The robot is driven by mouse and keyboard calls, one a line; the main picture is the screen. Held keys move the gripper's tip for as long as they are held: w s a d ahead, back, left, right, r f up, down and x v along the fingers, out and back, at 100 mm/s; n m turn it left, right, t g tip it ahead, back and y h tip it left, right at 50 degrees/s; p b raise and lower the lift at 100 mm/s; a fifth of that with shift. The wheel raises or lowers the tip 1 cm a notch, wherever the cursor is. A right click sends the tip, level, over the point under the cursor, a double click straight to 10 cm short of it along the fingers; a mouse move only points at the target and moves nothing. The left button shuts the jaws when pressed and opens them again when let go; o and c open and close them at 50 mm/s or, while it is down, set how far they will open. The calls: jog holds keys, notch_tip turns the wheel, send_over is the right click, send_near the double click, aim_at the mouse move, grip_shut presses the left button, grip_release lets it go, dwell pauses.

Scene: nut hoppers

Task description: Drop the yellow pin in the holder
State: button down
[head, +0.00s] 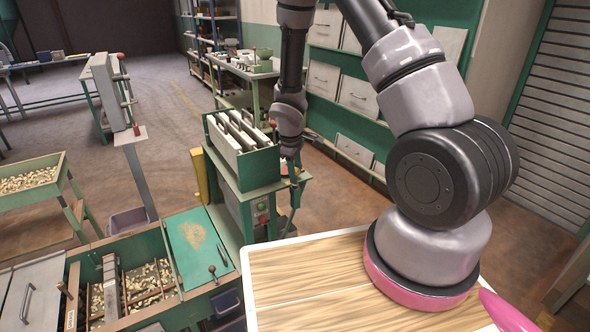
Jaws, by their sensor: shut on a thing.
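My gripper (292,165) hangs at the end of my arm, pointing down, at the right side of a green slotted box. It is small and dark here. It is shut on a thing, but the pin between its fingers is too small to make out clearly. I cannot pick out the holder for certain. The green box (250,171) holds several upright pale panels and stands on a green machine stand. Whether my gripper touches the box or is only in front of or behind its edge, I cannot tell.
A wooden-topped table (320,285) is at the front, beneath my arm's base. Green hoppers with nuts (150,275) and a green lid (200,245) are at lower left. A yellow post (199,176) stands left of the machine. Drawer cabinets (345,75) line the back. Brown floor is free at right.

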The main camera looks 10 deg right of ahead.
jog(key=shift+f, duration=0.2)
jog(key=shift+c, duration=2.2)
grip_release()
jog(key=shift+w+r, duration=0.1)
jog(key=shift+r, duration=0.25)
notch_tip(320, 180, up, 10)
jog(key=s+a, duration=0.1)
jog(key=s, duration=0.1)
jog(key=shift+a, duration=0.1)
